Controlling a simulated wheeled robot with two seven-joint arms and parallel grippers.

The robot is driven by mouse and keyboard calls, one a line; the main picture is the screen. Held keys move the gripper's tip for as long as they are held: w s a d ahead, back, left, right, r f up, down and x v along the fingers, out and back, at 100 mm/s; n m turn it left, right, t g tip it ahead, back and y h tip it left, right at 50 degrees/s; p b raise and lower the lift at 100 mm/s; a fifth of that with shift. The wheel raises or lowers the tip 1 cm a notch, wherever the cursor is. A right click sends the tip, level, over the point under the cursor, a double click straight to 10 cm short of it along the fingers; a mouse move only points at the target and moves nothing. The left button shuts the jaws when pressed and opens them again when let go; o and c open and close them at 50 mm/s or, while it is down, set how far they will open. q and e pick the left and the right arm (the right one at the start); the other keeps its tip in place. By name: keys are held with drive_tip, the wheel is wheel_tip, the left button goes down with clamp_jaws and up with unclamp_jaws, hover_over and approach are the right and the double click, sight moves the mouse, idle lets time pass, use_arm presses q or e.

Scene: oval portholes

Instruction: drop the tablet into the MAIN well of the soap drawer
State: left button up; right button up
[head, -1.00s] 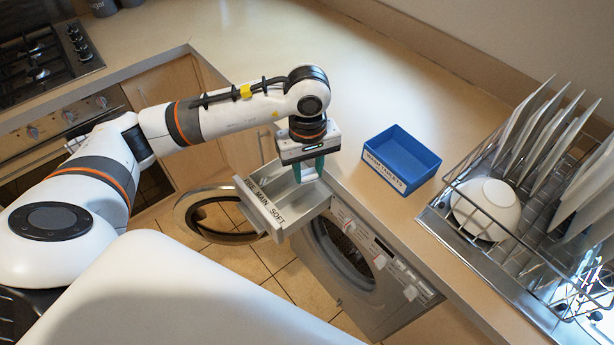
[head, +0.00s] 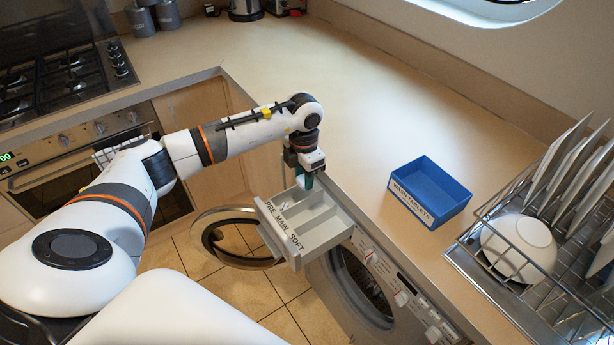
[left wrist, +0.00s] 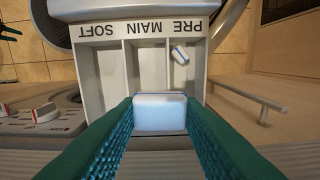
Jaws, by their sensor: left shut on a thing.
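The soap drawer (head: 318,238) is pulled out of the washing machine, with wells labelled PRE, MAIN and SOFT. In the left wrist view the MAIN well (left wrist: 146,70) is in the middle, between SOFT and PRE. My left gripper (head: 305,183) is over the rear of the drawer, towards its PRE side. Its green fingers are shut on a white tablet (left wrist: 160,112). In the wrist view the tablet overlaps the divider between MAIN and PRE; its height above the drawer is hard to tell. A small white striped piece (left wrist: 180,55) shows in the PRE well.
A blue tablet box (head: 430,192) stands on the counter right of the drawer. A dish rack (head: 520,275) with plates and a bowl stands further right. The washing machine's round door (head: 235,240) hangs open below.

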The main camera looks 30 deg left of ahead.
use_arm(q)
wheel_tip(320, 180, down, 6)
drive_tip(key=b, duration=0.3)
drive_tip(key=shift+r, duration=0.25)
drive_tip(key=o, duration=1)
drive_tip(key=shift+o, duration=0.2)
drive_tip(key=shift+r, duration=0.1)
wheel_tip(320, 180, up, 12)
drive_tip(key=b, duration=0.1)
